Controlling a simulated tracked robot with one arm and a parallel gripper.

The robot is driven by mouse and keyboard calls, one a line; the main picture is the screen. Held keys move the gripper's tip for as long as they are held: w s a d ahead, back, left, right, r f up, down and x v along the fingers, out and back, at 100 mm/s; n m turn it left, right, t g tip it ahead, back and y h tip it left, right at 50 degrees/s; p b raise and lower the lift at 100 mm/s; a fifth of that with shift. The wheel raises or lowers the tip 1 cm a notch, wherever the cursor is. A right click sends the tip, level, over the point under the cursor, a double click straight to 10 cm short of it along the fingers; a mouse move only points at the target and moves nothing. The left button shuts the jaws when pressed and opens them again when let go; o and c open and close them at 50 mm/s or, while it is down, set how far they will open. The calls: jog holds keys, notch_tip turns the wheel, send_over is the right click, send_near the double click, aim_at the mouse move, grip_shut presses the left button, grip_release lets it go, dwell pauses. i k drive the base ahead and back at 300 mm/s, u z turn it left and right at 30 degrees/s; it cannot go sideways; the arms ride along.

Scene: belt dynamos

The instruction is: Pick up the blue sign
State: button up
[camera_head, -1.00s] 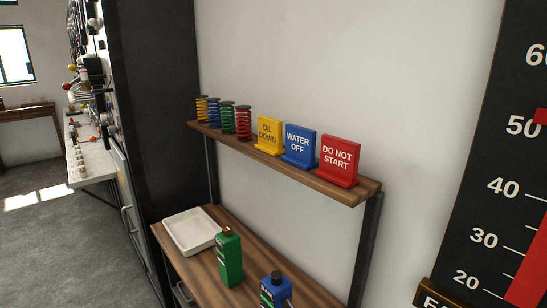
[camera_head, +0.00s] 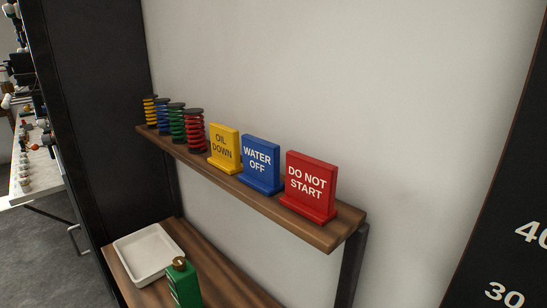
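The blue sign (camera_head: 260,165) reads "WATER OFF" and stands upright on a wooden wall shelf (camera_head: 323,233). The yellow "OIL DOWN" sign (camera_head: 224,148) stands to its left and the red "DO NOT START" sign (camera_head: 309,187) to its right. A narrow gap shows between the blue sign and each neighbour. My gripper is not in view.
Several coloured springs (camera_head: 194,132) stand on the shelf's left part. Below, a lower wooden surface (camera_head: 222,272) holds a white tray (camera_head: 146,254) and a green container (camera_head: 184,286). A dark cabinet side (camera_head: 90,110) bounds the left; a dark gauge board (camera_head: 510,235) is at right.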

aim_at(261, 157)
jog(key=z, duration=0.05)
jog(key=i, duration=0.4)
jog(key=u, duration=0.15)
jog(key=k, duration=1.25)
jog(key=z, duration=0.35)
jog(key=i, duration=1.95)
jog(key=u, duration=0.6)
